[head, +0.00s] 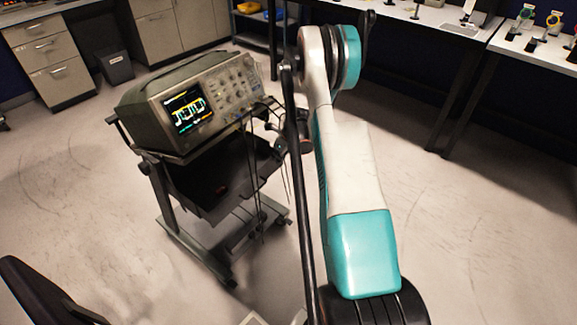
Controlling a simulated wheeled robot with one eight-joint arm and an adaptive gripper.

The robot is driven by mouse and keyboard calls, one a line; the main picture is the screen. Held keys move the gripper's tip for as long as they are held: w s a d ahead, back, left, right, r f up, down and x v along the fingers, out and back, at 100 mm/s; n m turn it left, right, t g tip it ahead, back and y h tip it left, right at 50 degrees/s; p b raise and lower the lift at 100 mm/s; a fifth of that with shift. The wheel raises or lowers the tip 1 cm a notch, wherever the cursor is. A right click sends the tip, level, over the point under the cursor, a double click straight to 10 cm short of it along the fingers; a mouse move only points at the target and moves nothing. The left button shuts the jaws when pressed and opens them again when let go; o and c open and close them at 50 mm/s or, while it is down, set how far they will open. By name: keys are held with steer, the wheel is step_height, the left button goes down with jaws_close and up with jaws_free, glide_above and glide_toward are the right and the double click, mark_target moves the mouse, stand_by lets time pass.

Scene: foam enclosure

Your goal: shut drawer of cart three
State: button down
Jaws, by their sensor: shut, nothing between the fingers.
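The cart (174,212) stands left of centre in the head view, a dark frame on castors with an oscilloscope on top. Below the oscilloscope, its black drawer (205,203) sticks out toward the lower right, and its dark inside shows. A small reddish thing seems to lie in it. My arm rises at the right of the cart and bends back down behind itself. What looks like my gripper (287,133) is at the cart's right side, near the drawer's right end. It is small, dark and partly hidden by my arm, and appears shut and empty.
The oscilloscope (190,103) has a lit screen, and thin cables (257,185) hang from it past the drawer. A black chair part (42,292) is at the lower left. Cabinets (48,60) and workbenches (470,35) line the back. Floor is clear left of the cart.

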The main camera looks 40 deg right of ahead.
steer(key=w, duration=0.5)
steer(key=shift+w+a, duration=0.3)
steer(key=shift+a, duration=0.05)
